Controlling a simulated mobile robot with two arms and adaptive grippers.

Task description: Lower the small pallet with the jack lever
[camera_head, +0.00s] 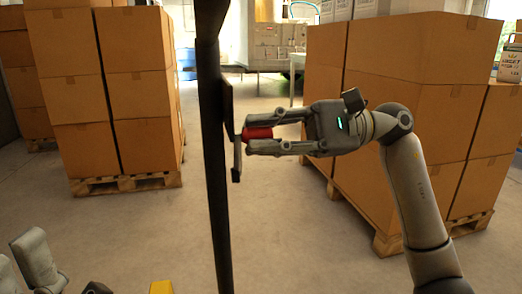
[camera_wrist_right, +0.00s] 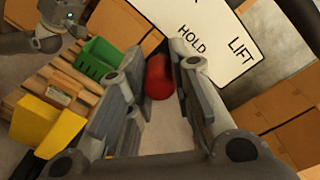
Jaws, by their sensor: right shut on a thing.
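The jack lever's red knob (camera_head: 259,133) sits beside the dark upright post (camera_head: 213,170) in the head view. My right gripper (camera_head: 252,132) is shut on the knob, one finger above and one below. In the right wrist view the red knob (camera_wrist_right: 158,80) shows between the two fingers, under a white plate (camera_wrist_right: 205,35) marked HOLD and LIFT. A wooden pallet (camera_wrist_right: 75,92) with bins on it, likely the small pallet, lies at the left of that view. Grey parts, seemingly of my left gripper (camera_head: 38,265), show at the lower left; their opening is unclear.
Stacked cartons on pallets stand at left (camera_head: 105,85) and right (camera_head: 415,95). The floor (camera_head: 300,240) between them is clear.

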